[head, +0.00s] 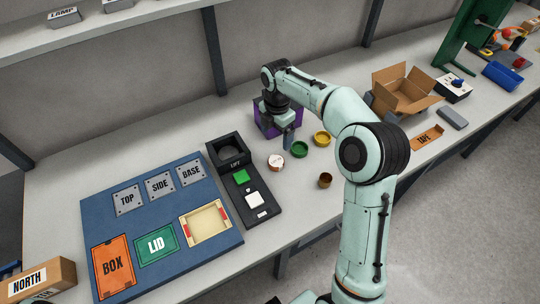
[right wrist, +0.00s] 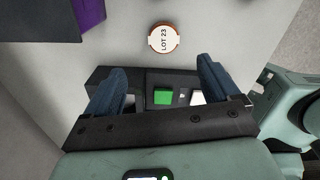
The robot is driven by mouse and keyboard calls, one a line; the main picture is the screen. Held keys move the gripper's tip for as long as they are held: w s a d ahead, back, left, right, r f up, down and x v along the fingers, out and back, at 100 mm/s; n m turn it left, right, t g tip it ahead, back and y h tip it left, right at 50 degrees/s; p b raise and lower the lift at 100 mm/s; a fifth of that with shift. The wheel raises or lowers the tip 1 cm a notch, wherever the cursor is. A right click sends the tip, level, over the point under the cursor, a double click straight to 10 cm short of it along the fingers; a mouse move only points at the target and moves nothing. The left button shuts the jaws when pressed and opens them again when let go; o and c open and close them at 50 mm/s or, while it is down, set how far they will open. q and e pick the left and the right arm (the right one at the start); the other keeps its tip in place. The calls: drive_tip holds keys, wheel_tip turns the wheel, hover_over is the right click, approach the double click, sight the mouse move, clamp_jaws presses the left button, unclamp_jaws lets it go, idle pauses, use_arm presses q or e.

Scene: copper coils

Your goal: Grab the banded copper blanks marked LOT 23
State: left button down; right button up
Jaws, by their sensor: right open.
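The copper blanks (head: 276,161) are a small round stack with a white top label and a copper-coloured edge. They sit on the table beside the black fixture. In the right wrist view the label on the blanks (right wrist: 163,39) reads LOT 23, and they lie beyond the fingertips. My right gripper (head: 287,139) is above the table, just behind the blanks in the head view. In the right wrist view its jaws (right wrist: 162,72) are apart with nothing held between them. The banding is too small to make out. My left gripper is not in view.
A black fixture (head: 262,204) marked LIFT has a green and a white pad. A green ring (head: 300,149), a yellow ring (head: 322,138) and a brown cup (head: 325,181) stand nearby. A purple box (head: 265,121) is behind my gripper. A blue board (head: 91,223) lies left.

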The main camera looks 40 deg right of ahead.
hover_over(275, 161)
drive_tip(key=f, duration=0.6)
drive_tip(key=shift+d+f+b, duration=0.1)
drive_tip(key=shift+d+b, duration=0.2)
drive_tip(key=shift+b, duration=0.05)
drive_tip(key=shift+a+f, duration=0.15)
drive_tip(key=shift+f, duration=1.3)
drive_tip(key=shift+a+f, duration=0.1)
drive_tip(key=shift+f, duration=1.3)
drive_tip(key=c, duration=1.3)
